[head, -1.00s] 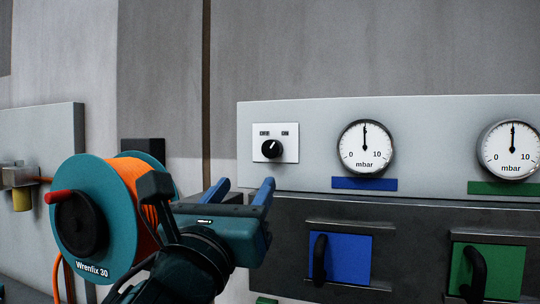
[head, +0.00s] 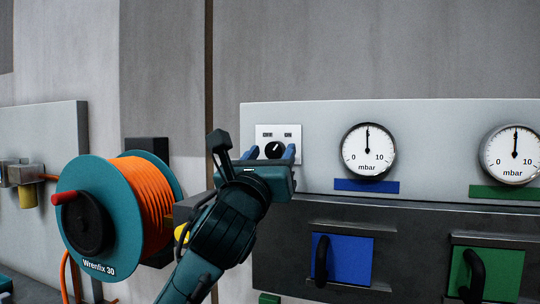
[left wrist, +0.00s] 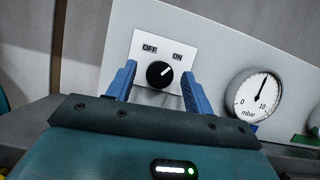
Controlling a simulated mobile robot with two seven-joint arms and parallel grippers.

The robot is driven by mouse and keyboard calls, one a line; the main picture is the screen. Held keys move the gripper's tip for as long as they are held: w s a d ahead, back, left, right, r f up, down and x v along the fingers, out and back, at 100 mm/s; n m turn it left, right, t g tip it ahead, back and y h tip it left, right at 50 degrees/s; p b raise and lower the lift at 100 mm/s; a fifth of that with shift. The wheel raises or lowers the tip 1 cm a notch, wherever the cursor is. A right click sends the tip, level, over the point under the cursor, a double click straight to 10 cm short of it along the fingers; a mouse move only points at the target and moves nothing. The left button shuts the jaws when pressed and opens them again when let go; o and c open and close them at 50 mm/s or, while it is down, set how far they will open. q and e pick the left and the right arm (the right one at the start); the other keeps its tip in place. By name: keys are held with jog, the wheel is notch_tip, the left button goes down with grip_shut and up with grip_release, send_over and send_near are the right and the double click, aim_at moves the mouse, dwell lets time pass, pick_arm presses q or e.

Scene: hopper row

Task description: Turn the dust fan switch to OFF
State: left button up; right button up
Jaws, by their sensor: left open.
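The dust fan switch is a black rotary knob (head: 274,149) on a white plate (head: 293,131) fixed to the light grey panel. In the left wrist view the knob (left wrist: 159,74) shows between OFF on the left and ON on the right, and its white pointer line tilts up and right toward ON. My left gripper (head: 273,153) is in front of the plate, its blue fingers apart on either side of the knob. In the left wrist view the open fingers (left wrist: 159,82) frame the knob; contact is not visible. My right gripper is out of view.
Two round mbar gauges (head: 368,151) (head: 512,154) sit right of the switch, reading near 0–10 midscale. Below are a blue hatch (head: 350,262) and a green hatch (head: 500,280) with black handles. A teal reel with orange hose (head: 145,205) stands left of my arm.

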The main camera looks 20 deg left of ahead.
pick_arm(q)
jog(key=shift+c, duration=0.3)
jog(key=c, duration=0.9)
